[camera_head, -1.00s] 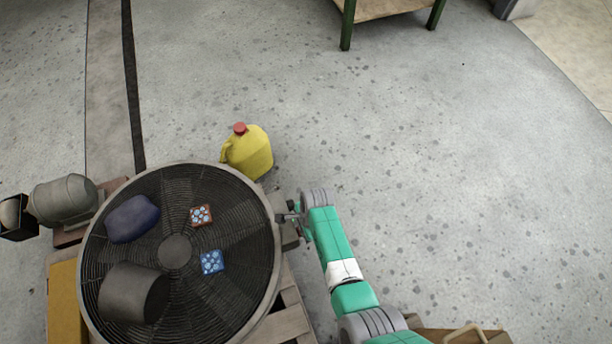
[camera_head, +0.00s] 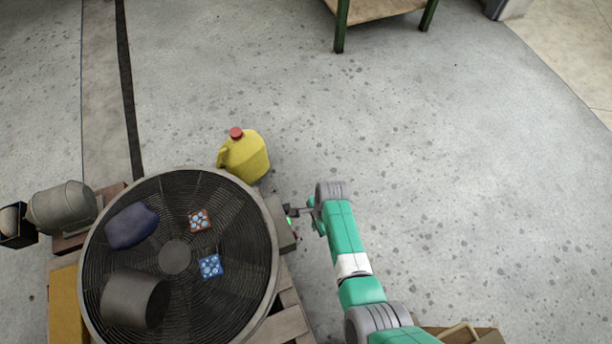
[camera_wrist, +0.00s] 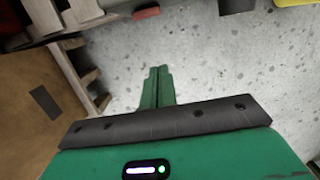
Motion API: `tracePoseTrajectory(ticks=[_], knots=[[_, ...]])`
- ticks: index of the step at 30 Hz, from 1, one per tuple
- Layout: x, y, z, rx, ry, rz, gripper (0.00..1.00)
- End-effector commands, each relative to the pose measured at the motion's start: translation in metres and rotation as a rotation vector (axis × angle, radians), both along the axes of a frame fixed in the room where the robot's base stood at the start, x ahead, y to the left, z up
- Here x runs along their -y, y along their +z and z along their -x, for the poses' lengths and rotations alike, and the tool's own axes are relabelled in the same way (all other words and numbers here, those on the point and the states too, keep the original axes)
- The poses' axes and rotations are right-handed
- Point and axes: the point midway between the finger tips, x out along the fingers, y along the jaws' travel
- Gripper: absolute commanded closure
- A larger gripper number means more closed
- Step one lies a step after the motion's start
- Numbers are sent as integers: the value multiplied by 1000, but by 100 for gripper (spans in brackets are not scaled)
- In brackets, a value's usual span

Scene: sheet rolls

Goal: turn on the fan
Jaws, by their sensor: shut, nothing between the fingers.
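The fan (camera_head: 262,185) is a large round dark fan with a wire grille, lying face up at the lower left of the head view. A grey box (camera_head: 280,226) sits at its right edge. A small green light shows on the box, close to my gripper's tips, and a small red spot shows on its right side. My gripper (camera_head: 292,211) is shut and empty at the box's right side; I cannot tell whether it touches. In the wrist view my gripper (camera_wrist: 157,72) has its green fingers together over bare floor. A red part (camera_wrist: 146,12) shows beyond them at the top.
On the fan's grille lie a dark blue lump (camera_head: 132,226), a grey cylinder (camera_head: 135,300) and two small patterned blocks, orange (camera_head: 199,220) and blue (camera_head: 210,267). A yellow jug (camera_head: 245,158) stands behind. The floor to the right is open.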

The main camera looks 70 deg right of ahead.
Motion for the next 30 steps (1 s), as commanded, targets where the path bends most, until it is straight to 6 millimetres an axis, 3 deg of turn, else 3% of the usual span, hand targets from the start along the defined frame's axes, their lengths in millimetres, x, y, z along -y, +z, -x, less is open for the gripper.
tracePoseTrajectory(ticks=[1,3,10,30], knots=[[3,24,3,1,-1,3,100],[7,39,7,0,0,4,100],[16,71,18,0,0,1,100],[18,77,21,1,2,1,100]])
